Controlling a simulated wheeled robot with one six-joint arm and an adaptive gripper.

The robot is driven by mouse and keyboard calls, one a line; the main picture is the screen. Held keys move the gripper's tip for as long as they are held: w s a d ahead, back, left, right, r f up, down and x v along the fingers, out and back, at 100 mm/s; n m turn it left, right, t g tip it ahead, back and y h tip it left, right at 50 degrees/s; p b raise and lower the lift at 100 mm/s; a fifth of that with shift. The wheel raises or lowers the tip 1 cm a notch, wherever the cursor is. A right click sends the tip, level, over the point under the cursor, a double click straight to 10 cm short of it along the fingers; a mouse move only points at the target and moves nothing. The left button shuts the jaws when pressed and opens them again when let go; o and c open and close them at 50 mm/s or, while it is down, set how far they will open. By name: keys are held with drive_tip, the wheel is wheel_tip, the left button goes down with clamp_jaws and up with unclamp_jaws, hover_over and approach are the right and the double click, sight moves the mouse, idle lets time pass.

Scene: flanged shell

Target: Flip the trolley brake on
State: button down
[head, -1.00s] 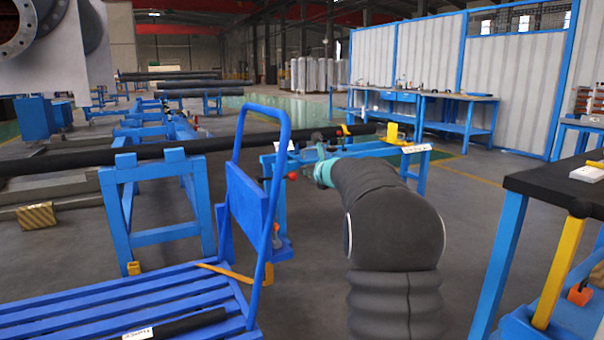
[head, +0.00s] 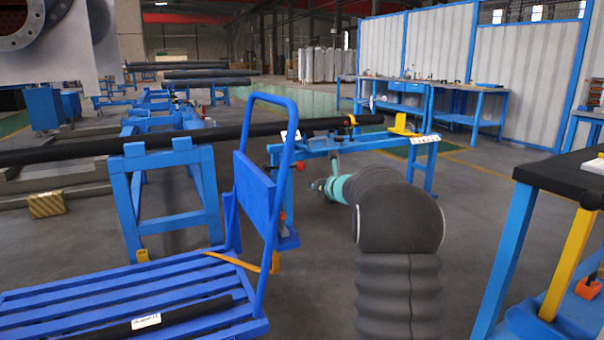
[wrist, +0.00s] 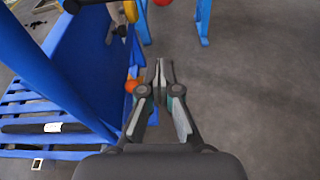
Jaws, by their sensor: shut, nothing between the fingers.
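The blue trolley (head: 150,290) with slatted deck stands at the lower left, its tall push handle (head: 278,180) and blue panel rising at its right end. A small orange knob (head: 282,216) shows beside the handle, low down. It seems to be the orange ball (wrist: 131,86) just left of my fingers in the wrist view. Whether it is the brake, and its setting, I cannot tell. My gripper (head: 317,185) is right of the handle, shut and empty, pointing away from me. Its fingers (wrist: 161,75) in the wrist view appear apart from the ball.
A blue stand (head: 345,147) with a red ball (head: 300,165) is just beyond my gripper. A long black pipe (head: 200,142) crosses behind the handle. A black-topped bench (head: 560,172) with a yellow lever (head: 572,255) stands at right. Open floor lies around my arm's right side.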

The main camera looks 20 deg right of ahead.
drive_tip(key=m, duration=0.1)
drive_tip(key=a+f+m+y, duration=0.1)
drive_tip(key=m, duration=0.1)
drive_tip(key=w+m+t, duration=0.1)
drive_tip(key=shift+w+a+f+y, duration=0.1)
drive_tip(key=shift+a+f+y, duration=0.15)
drive_tip(key=shift+y, duration=0.15)
drive_tip(key=shift+w, duration=0.15)
drive_tip(key=p+x, duration=0.1)
drive_tip(key=x, duration=0.9)
drive_tip(key=shift+s+d+r+p, duration=0.15)
drive_tip(key=shift+d+r+p, duration=0.15)
drive_tip(key=shift+d+r, duration=0.45)
drive_tip(key=shift+s+d+r+p, duration=0.15)
drive_tip(key=shift+d+r+p, duration=0.2)
drive_tip(key=shift+r, duration=0.6)
drive_tip(key=shift+r, duration=0.15)
